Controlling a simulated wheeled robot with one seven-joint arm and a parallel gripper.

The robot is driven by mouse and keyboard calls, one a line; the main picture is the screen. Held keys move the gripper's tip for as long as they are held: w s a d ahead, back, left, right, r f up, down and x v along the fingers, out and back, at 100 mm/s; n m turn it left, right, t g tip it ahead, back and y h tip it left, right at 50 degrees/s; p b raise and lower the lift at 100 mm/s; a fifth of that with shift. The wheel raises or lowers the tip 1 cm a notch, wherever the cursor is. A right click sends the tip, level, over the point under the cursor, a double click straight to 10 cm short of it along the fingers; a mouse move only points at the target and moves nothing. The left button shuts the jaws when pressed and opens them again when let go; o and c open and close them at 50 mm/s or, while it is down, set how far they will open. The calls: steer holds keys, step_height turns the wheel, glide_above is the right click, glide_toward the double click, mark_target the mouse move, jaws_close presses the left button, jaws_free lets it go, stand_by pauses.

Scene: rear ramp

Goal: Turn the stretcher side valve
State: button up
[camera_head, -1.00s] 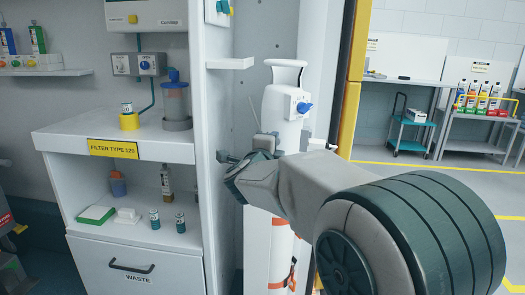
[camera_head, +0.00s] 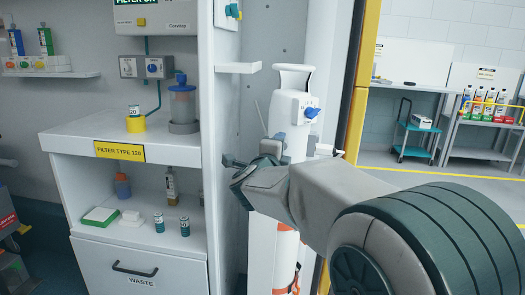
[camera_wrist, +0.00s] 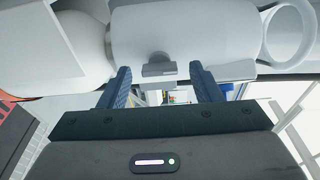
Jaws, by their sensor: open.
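A tall white cylinder (camera_head: 288,103) with a handle loop on top stands upright in the recess beside the shelf unit. A blue knob (camera_head: 312,112) sits on its upper front. My gripper (camera_head: 256,150) is beside the cylinder below this knob, largely hidden by my wrist. In the wrist view the white cylinder (camera_wrist: 215,35) lies across the top of the picture. A small grey tab-shaped valve handle (camera_wrist: 158,68) sticks out from it. My open gripper (camera_wrist: 160,72) has one dark blue finger on each side of this handle, with visible gaps. Contact cannot be seen.
A white shelf unit (camera_head: 118,138) with bottles and jars stands left. A small white ledge (camera_head: 238,67) juts out above my gripper. A yellow post (camera_head: 363,90) stands right of the cylinder. Workbenches (camera_head: 470,120) and a teal cart (camera_head: 415,130) are farther back.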

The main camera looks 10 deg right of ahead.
steer(key=p+v, duration=0.3)
steer(key=v, duration=1)
steer(key=shift+a, duration=0.35)
